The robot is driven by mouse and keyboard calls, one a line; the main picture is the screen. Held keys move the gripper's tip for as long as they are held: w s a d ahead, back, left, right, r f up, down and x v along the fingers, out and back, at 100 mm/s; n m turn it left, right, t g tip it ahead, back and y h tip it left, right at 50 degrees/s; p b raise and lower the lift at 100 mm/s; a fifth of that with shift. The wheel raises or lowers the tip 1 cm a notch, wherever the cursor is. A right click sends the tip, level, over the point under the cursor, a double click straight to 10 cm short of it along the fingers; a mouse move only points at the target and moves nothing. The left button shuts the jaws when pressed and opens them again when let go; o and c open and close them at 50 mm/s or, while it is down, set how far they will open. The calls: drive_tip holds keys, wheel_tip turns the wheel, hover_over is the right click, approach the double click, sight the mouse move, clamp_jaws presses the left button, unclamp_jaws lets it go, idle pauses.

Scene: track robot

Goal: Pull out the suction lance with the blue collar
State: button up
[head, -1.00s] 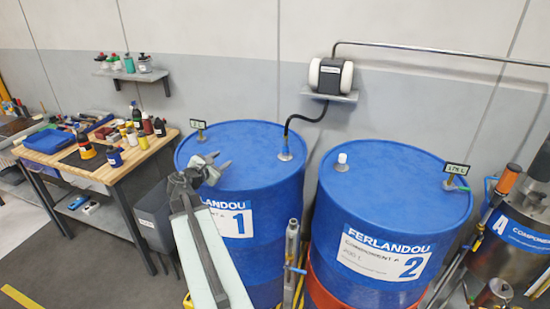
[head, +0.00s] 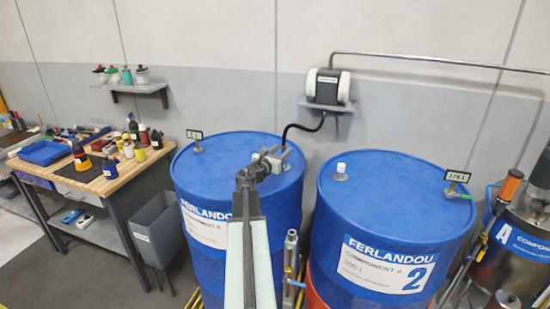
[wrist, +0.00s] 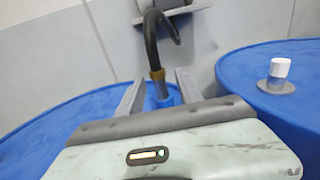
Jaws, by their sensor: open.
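The suction lance (wrist: 162,88) stands upright in the top of the left blue drum (head: 225,152), with a brass-coloured fitting at its head and a blue collar (wrist: 166,101) low down. A black hose (head: 303,127) runs from its head up to the wall pump. My gripper (wrist: 159,82) is open, with one finger on each side of the lance in the wrist view. I cannot tell if either finger touches it. In the head view my gripper (head: 279,157) is over the right part of the drum's top and hides the lance's lower part.
A second blue drum (head: 385,180) with a white cap (head: 341,168) stands close on the right. The pump (head: 327,86) sits on a wall shelf behind. A cluttered workbench (head: 122,172) and a grey bin (head: 158,228) are at left. A steel vessel (head: 525,240) is at far right.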

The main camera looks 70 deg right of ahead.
drive_tip(key=shift+d, duration=1)
drive_tip(key=shift+s, duration=0.1)
clamp_jaws()
drive_tip(key=shift+r+p, duration=0.45)
drive_tip(key=shift+r+p, duration=2.4)
